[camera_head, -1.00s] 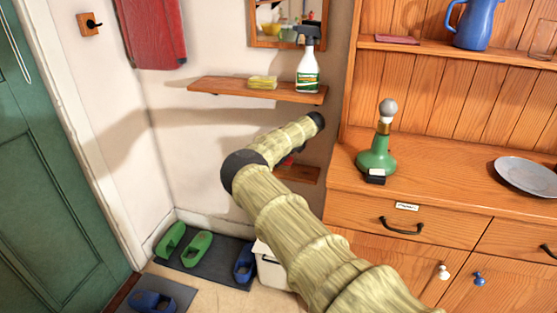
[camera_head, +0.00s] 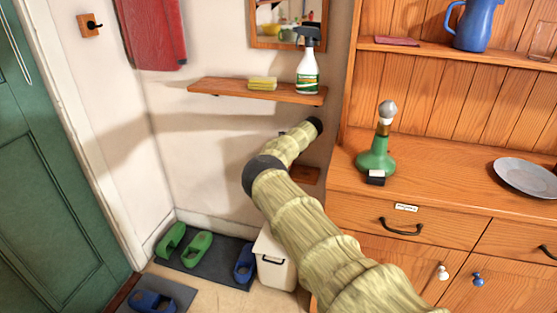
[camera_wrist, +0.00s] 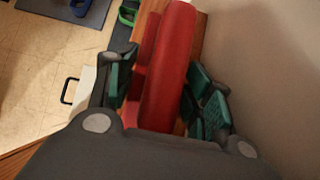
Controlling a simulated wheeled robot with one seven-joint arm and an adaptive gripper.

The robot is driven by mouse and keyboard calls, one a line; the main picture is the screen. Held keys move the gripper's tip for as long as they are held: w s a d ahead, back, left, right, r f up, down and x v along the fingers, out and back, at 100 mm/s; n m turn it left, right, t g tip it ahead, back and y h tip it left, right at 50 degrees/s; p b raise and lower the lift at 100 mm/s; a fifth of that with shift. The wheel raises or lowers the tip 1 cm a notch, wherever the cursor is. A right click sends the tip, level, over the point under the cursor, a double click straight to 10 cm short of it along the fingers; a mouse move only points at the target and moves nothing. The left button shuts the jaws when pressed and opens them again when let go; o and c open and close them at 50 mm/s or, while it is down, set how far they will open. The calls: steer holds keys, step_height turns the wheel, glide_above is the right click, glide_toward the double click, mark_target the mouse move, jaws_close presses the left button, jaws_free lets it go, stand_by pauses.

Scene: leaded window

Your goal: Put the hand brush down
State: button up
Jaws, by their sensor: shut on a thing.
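A red hand brush (camera_wrist: 168,70) fills the middle of the wrist view, its long rounded red body between the fingers. My gripper (camera_wrist: 160,95) is shut on it, with green-padded fingers on either side. Wood of a small low shelf (camera_wrist: 201,35) shows behind the brush; I cannot tell whether the brush touches it. In the head view my arm hides the gripper and brush, and only the right end of the low wooden shelf (camera_head: 306,174) shows.
An upper shelf (camera_head: 230,90) holds a spray bottle (camera_head: 307,72) and a yellow sponge (camera_head: 262,84). A dresser (camera_head: 365,214) with a green lamp (camera_head: 377,155) stands at the right. A white bin (camera_head: 275,266) and green clogs (camera_head: 198,247) are on the floor below.

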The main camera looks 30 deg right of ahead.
steer(key=shift+f, duration=0.2)
steer(key=o, duration=1.1)
steer(key=shift+f, duration=0.1)
steer(key=shift+w+b+v, duration=0.1)
steer(key=shift+b+v, duration=0.05)
steer(key=shift+v, duration=1.75)
steer(key=shift+w+b+v, duration=0.15)
steer(key=shift+v, duration=1.8)
